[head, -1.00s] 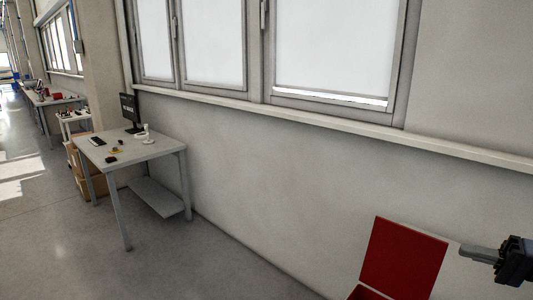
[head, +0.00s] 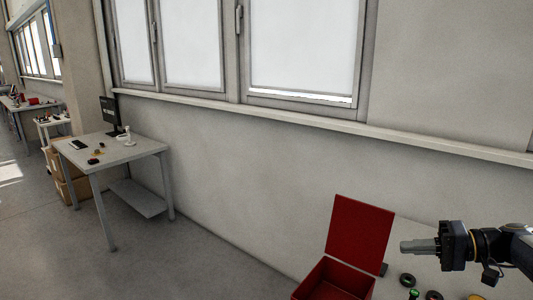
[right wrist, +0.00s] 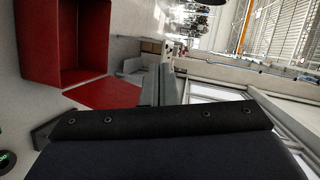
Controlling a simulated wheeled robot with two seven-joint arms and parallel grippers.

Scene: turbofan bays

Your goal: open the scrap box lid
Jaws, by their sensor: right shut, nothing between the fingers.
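The red scrap box (head: 328,284) stands at the bottom of the head view, its near part cut off by the frame edge. Its red lid (head: 360,233) stands up, raised well clear of the opening, so the inside shows. In the right wrist view the box (right wrist: 62,45) opens toward the camera and the lid (right wrist: 108,93) extends from its edge. My right gripper (head: 404,246) is shut and empty, to the right of the raised lid and apart from it. Its fingers also show in the right wrist view (right wrist: 165,75). My left gripper is out of view.
A pale work surface with small dark rings (head: 408,280) lies right of the box, under my right arm. A grey table (head: 122,150) with a monitor stands at the left by the wall. The wall and window sill (head: 300,122) run behind the box.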

